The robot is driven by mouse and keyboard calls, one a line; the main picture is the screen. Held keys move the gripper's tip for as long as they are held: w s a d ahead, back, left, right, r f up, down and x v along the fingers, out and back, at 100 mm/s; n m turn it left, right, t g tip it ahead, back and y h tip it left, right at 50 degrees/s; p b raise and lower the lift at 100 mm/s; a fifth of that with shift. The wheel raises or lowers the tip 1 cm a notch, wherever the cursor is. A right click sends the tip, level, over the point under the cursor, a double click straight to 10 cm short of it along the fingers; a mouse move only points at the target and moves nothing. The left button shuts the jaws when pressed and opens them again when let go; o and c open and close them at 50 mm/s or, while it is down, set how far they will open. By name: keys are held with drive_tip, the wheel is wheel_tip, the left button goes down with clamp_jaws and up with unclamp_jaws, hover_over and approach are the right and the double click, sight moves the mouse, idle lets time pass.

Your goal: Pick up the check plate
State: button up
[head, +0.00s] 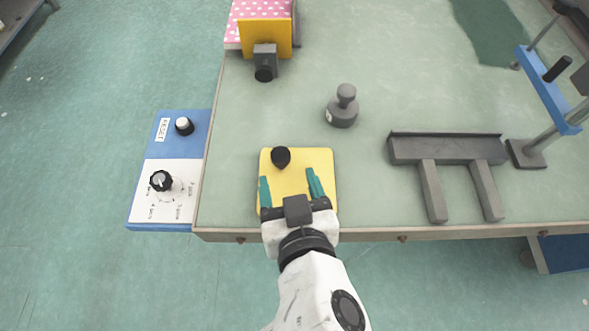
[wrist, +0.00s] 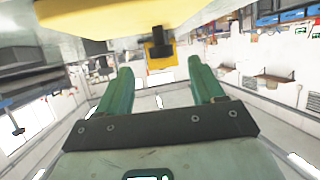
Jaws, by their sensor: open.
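The check plate appears to be the yellow square plate (head: 322,160) with a dark round knob (head: 281,157), lying near the front edge of the table. My gripper (head: 288,178) is open, with its two green fingers apart over the near part of the plate in the head view. The knob is just beyond the fingertips, nearer the left finger, and is not between them. In the wrist view, which looks upside down, the open fingers (wrist: 160,68) are empty, and a yellow surface (wrist: 110,18), likely the plate, fills the top. I cannot tell the height gap.
A grey weight-like piece (head: 342,107) stands behind the plate. A dark grey stand with two legs (head: 447,149) lies to the right, beside a blue-framed press (head: 548,90). A control panel (head: 166,190) adjoins the left edge. An upright yellow board (head: 279,37) is at the back.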

sight(281, 156)
drive_tip(key=x, duration=0.2)
drive_tip(key=shift+w, duration=0.3)
drive_tip(key=p+x, duration=0.2)
drive_tip(key=x, duration=0.2)
drive_tip(key=shift+w+a+r, duration=0.1)
drive_tip(key=shift+a+r, duration=0.05)
drive_tip(key=shift+r, duration=0.05)
drive_tip(key=shift+w+f, duration=0.25)
drive_tip(key=shift+w, duration=0.15)
drive_tip(key=c, duration=1.2)
drive_tip(key=shift+r, duration=0.1)
